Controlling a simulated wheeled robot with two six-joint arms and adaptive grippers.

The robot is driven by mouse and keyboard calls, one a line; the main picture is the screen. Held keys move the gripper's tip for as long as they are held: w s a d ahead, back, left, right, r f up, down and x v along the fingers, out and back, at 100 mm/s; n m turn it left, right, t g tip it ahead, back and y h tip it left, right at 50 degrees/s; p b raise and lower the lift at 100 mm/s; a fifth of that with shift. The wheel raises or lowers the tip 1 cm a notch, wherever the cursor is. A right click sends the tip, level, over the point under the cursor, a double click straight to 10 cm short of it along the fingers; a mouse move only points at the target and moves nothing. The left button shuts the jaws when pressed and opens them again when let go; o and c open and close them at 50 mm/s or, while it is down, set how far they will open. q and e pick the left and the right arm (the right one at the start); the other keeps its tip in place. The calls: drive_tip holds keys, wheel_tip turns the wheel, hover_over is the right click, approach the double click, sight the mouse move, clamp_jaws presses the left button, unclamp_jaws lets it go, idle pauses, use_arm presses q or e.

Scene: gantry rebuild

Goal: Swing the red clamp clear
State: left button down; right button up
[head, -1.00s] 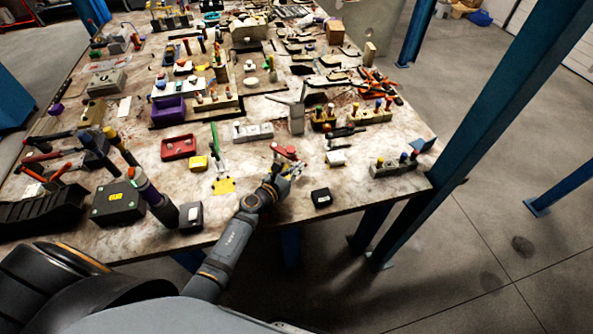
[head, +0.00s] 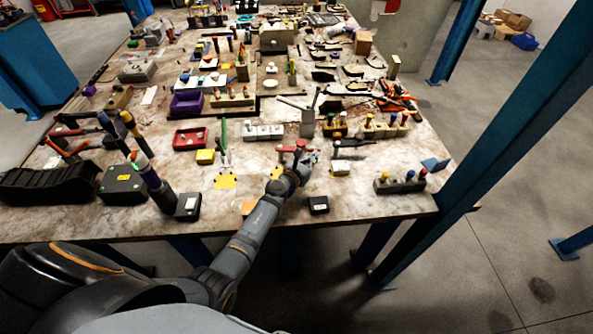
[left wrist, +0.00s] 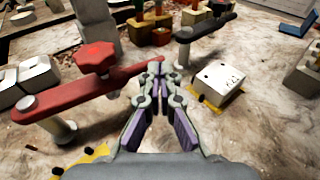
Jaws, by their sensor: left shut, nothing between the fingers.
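The red clamp (head: 297,147) is a red bar with a star-shaped knob, near the front middle of the table. In the left wrist view the clamp (left wrist: 97,58) spans the left half, its near-left end over a pale post and its far end beside my fingertips. My left gripper (head: 310,154) reaches in from the front. In the left wrist view the gripper (left wrist: 157,72) is shut and empty, its tips at the bar's right end. I cannot tell whether they touch it. My right gripper is not in view.
A dark clamp bar (left wrist: 204,28) on a post stands just beyond, right of the tips. A white block (left wrist: 219,80) sits close to the right finger. A small black box (head: 318,205) lies near the front edge. A grey block (head: 263,132) stands behind left.

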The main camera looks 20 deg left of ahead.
use_arm(q)
drive_tip(key=shift+w+d, duration=0.2)
drive_tip(key=shift+w, duration=0.15)
drive_tip(key=shift+w+d+r, duration=0.1)
drive_tip(key=shift+w, duration=0.4)
drive_tip(key=shift+w+a, duration=0.2)
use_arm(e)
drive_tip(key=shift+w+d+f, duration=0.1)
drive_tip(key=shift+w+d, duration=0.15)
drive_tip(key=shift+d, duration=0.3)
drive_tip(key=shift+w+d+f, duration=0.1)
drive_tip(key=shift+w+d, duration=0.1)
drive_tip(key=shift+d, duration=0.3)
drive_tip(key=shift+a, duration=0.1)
